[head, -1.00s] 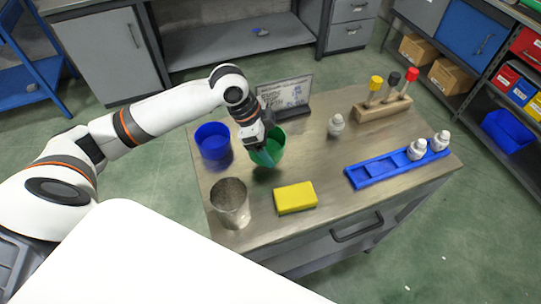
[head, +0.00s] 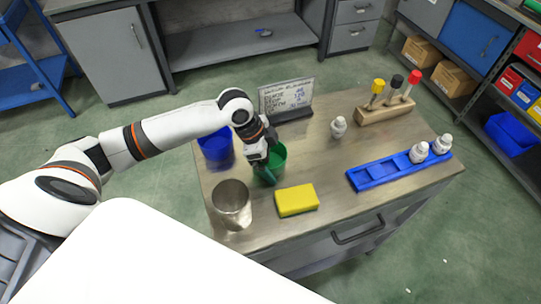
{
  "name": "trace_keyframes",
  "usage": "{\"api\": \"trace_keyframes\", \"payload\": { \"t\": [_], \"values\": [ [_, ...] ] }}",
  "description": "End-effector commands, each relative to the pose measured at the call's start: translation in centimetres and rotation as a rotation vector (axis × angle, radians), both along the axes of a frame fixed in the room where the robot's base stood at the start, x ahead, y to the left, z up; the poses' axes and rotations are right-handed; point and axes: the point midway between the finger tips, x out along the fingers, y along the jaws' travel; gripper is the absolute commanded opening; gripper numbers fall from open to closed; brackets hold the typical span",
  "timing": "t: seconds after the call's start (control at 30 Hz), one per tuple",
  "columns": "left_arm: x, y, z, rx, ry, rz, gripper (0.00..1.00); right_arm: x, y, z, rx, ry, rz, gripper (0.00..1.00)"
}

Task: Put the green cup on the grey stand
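The green cup (head: 279,161) stands upright in the head view, at or just above the left part of the table. My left gripper (head: 266,178) is at the near left side of its rim and covers part of it. The fingers look shut on the cup's wall, though their tips are partly hidden against the green. I cannot tell whether the cup's base touches the table. I cannot make out a grey stand for certain. My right gripper is not in view.
A blue cup (head: 214,146) stands close left, partly behind my arm. A metal cup (head: 232,205) and yellow sponge (head: 297,201) are in front. A sign (head: 286,97) stands behind. A white bottle (head: 338,127), tube rack (head: 384,114) and blue tray (head: 384,174) are right.

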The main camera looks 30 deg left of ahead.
Motion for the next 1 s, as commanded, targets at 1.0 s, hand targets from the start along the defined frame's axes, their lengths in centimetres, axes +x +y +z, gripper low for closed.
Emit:
{"api": "trace_keyframes", "payload": {
  "t": [1.0],
  "values": [
    [-2.0,4.1,11.3,-0.001,0.000,0.000,1.00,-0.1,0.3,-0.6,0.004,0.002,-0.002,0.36]
  ]
}}
